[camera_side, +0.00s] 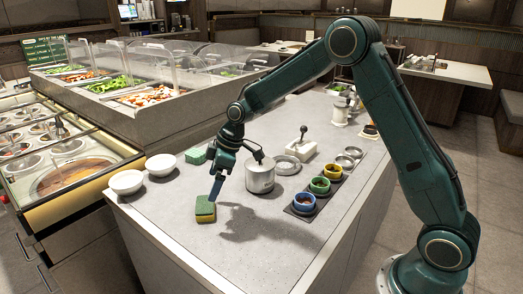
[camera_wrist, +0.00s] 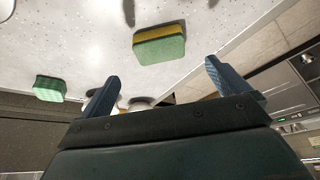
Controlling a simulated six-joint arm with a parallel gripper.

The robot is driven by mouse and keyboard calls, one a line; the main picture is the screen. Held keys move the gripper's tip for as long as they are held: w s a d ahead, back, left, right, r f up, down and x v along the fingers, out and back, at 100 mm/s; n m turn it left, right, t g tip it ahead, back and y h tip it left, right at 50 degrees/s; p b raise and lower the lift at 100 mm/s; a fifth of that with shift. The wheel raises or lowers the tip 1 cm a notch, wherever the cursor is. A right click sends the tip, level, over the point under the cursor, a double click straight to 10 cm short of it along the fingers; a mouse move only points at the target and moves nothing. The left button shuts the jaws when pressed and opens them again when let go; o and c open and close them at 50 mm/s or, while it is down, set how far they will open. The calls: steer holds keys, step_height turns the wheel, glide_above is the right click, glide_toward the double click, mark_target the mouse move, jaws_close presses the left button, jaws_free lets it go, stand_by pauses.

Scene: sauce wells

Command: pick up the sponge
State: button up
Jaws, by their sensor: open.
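A green and yellow sponge (camera_side: 205,209) lies on the grey counter, near its front-left edge. It also shows in the wrist view (camera_wrist: 159,45), beyond the fingertips and roughly between their lines. A second green block (camera_side: 195,156), like a sponge, lies farther back by the bowls; the wrist view shows it at the left (camera_wrist: 49,88). My gripper (camera_side: 217,188) points down over the counter, and in the side view its blue fingertip appears just above and beside the nearer sponge. In the wrist view my gripper (camera_wrist: 162,70) has its blue fingers wide apart with nothing between them.
Two white bowls (camera_side: 127,182) stand left of the green block. A metal pot (camera_side: 260,176) stands right of my gripper. A dark tray with colored sauce cups (camera_side: 320,186) lies farther right. The counter in front of the pot is clear, with my arm's shadow on it.

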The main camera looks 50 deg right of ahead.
mark_target(206, 204)
steer(key=shift+x, duration=1.65)
steer(key=shift+f, duration=0.1)
steer(key=shift+x, duration=2.45)
steer(key=c, duration=1.1)
steer(key=shift+o, duration=0.2)
step_height(206, 204, up, 20)
